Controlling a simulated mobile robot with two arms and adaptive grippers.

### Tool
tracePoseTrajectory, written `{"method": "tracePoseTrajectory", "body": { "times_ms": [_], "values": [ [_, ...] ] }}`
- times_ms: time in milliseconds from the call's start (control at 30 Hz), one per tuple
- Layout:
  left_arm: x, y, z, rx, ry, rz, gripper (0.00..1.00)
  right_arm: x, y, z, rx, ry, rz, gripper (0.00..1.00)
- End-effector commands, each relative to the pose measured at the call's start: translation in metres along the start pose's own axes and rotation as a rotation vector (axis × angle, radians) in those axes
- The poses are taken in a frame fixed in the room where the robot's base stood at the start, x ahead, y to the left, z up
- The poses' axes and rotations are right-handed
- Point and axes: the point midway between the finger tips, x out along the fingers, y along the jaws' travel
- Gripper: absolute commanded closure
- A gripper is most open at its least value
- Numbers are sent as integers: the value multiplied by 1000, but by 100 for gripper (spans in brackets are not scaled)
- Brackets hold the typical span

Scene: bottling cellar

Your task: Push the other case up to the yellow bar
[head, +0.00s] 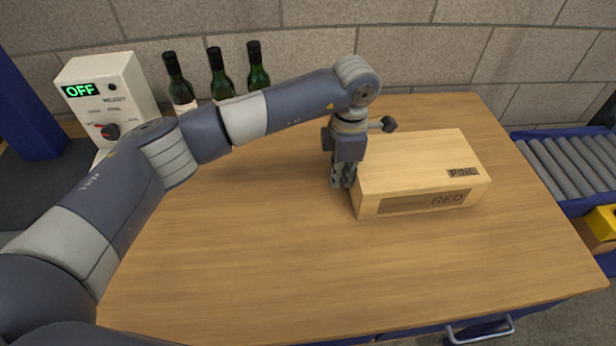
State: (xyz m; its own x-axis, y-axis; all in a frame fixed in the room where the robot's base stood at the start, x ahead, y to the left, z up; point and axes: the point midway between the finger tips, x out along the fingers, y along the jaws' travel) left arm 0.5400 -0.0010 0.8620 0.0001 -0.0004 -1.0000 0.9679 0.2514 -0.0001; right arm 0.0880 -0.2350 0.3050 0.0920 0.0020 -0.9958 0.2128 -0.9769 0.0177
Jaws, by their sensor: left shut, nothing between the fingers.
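A pale wooden case (420,165) marked PINE on top and RED on its front side lies on the right part of the wooden table. It is the only whole case in view. My left gripper (343,183) points down at the left end of the case, shut and empty. Its fingers are right beside that end; I cannot tell whether they touch it. A yellow piece (602,222) shows at the right edge, cut off by the frame; I cannot tell whether it is the yellow bar. My right gripper is out of view.
A roller conveyor (570,165) with a blue frame stands beyond the table's right edge. Several dark bottles (218,75) and a white control box (105,95) reading OFF stand at the back left. The table's front (330,270) is clear.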

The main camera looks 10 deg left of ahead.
Motion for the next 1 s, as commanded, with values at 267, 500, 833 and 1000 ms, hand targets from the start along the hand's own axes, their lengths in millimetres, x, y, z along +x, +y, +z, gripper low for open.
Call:
{"method": "tracePoseTrajectory", "body": {
  "times_ms": [267, 500, 833, 1000],
  "values": [
    [1, -1, 23, 4, -7, 0, 100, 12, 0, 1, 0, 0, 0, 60],
    [1, -1, 40, 3, -6, 2, 100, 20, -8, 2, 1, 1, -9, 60],
    [0, -1, 56, 2, -6, 0, 100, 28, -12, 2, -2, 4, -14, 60],
    [0, -1, 56, 2, -6, 0, 100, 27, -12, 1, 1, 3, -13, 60]
  ]
}}
